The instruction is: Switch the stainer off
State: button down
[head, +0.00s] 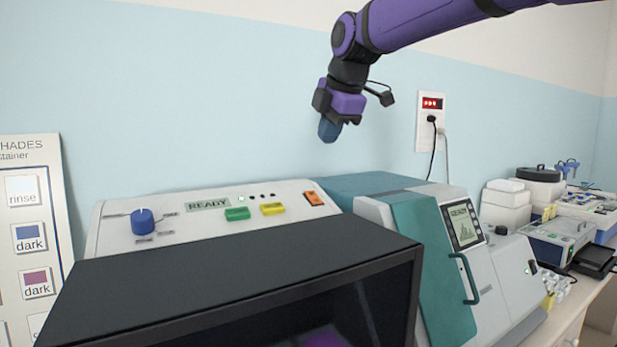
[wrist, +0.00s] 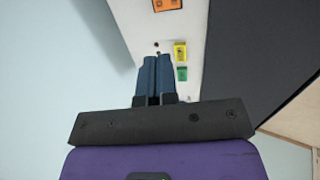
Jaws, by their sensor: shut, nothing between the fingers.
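The stainer (head: 165,206) is a pale machine with a black-framed hood in front. Its panel carries a blue knob (head: 143,221), a READY display (head: 208,205), a green button (head: 237,214), a yellow button (head: 273,209) and an orange switch (head: 314,198) at the right end. My gripper (head: 329,131) is shut and empty, pointing down above the right end of the panel, apart from it. In the wrist view my blue fingers (wrist: 156,60) are together. The orange switch (wrist: 167,5) shows at the top edge, the yellow button (wrist: 180,51) and green button (wrist: 182,74) beside the fingertips.
A teal and white machine (head: 429,264) with its own READY screen stands right of the stainer. A wall outlet (head: 430,121) with a plugged cable is behind it. A shade chart (head: 28,230) stands at left. The air above the panel is clear.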

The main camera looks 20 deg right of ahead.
send_near(312, 198)
jog(key=x, duration=0.2)
jog(key=w+x, duration=0.1)
jog(key=x, duration=0.4)
jog(key=shift+w+a+r, duration=0.1)
jog(key=shift+w+r, duration=0.05)
jog(key=shift+w, duration=0.15)
jog(key=shift+w+f, duration=0.15)
jog(key=shift+f, duration=0.05)
dwell(0.3)
jog(key=shift+f, duration=0.1)
jog(key=shift+s, duration=0.8)
